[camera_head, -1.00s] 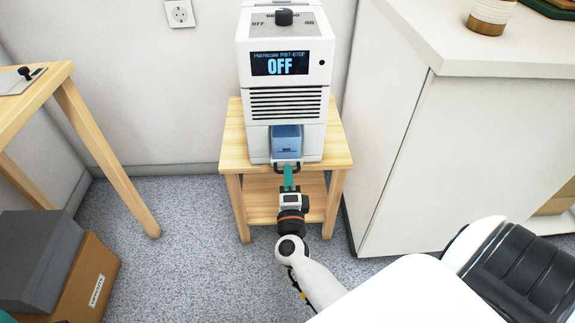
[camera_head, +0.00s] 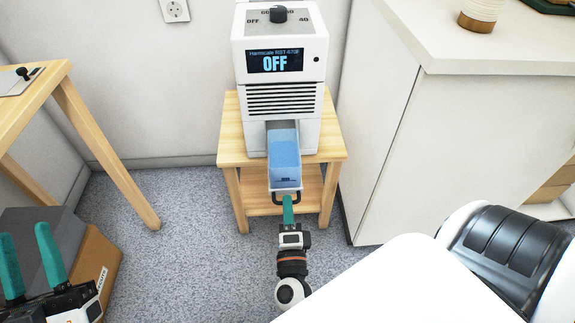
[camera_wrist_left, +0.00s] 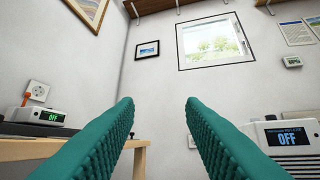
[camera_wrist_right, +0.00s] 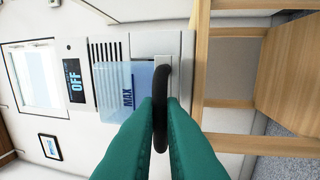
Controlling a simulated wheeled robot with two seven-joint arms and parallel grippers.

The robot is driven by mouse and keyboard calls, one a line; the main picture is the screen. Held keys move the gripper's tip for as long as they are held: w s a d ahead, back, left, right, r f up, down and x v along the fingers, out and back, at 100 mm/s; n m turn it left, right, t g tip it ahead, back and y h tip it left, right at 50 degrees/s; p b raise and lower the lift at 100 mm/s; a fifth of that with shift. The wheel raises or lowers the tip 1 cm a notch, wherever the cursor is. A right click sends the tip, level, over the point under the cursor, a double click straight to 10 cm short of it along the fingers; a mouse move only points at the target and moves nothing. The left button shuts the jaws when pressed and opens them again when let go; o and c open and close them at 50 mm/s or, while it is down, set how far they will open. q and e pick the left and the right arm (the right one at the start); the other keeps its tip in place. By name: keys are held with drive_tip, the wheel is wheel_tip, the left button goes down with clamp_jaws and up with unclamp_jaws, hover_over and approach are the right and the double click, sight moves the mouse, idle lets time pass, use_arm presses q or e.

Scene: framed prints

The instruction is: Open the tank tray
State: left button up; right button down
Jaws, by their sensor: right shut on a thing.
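A white dehumidifier-like machine (camera_head: 283,45) with an "OFF" display stands on a small wooden table. Its tank tray (camera_head: 285,160), a translucent blue container on a white base, sticks well out of the front opening. In the right wrist view the tank (camera_wrist_right: 122,85) bears the word "MAX". My right gripper (camera_head: 288,200) is shut on the tray's black handle (camera_wrist_right: 160,107), at the tray's front end. My left gripper (camera_head: 32,262) is open and empty at the lower left. In the left wrist view its fingers (camera_wrist_left: 160,105) stand apart with nothing between.
The small wooden table (camera_head: 232,150) carries the machine. A white cabinet (camera_head: 410,150) stands close on the right. A taller wooden table (camera_head: 85,125) is at the left, with a cardboard box (camera_head: 98,262) below. Grey floor lies between them.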

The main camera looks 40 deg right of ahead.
drive_tip(key=c, duration=1.5)
unclamp_jaws()
drive_tip(key=shift+c, duration=0.2)
